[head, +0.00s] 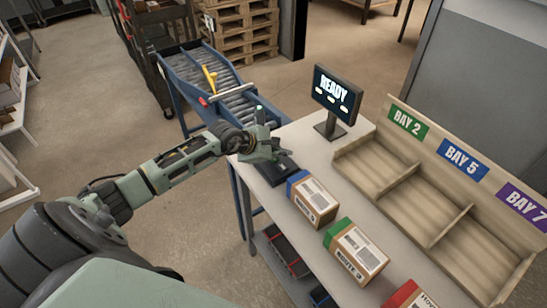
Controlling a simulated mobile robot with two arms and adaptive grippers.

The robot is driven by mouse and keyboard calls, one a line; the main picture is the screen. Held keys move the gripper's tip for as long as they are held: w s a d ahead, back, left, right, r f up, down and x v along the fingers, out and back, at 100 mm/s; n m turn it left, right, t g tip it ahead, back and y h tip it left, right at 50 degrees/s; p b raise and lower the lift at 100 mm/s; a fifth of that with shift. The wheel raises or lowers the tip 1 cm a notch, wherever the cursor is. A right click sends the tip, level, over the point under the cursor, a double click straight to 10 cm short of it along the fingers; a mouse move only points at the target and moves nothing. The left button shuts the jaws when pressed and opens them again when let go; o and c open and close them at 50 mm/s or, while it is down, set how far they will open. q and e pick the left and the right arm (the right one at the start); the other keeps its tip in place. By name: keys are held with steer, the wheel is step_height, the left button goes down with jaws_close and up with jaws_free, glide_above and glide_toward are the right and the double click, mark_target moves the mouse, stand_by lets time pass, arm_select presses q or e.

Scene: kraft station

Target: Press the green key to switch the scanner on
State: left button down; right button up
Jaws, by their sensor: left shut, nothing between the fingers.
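My left gripper (274,151) is shut and empty. It is above the far left corner of the white table (318,146), over a flat black device (272,177). The gripper covers part of this device, and I cannot tell whether they touch. I cannot make out a green key; it may be hidden by the gripper. A black screen (337,93) on a stand behind shows the word READY. My right gripper is not in view.
Boxes with a blue (313,199), a green (355,251) and a red (409,294) end stand along the table's near edge. A wooden sorter (408,190) marked BAY 2, BAY 5 and BAY 7 is at the right. A roller conveyor (200,79) is behind the gripper.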

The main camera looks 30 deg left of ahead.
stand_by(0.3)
arm_select(q)
steer(key=shift+r+p, duration=0.55)
steer(key=shift+r, duration=0.35)
steer(key=shift+r, duration=0.1)
step_height(320, 180, up, 5)
steer(key=p, duration=0.3)
steer(key=shift+d, duration=0.1)
stand_by(0.5)
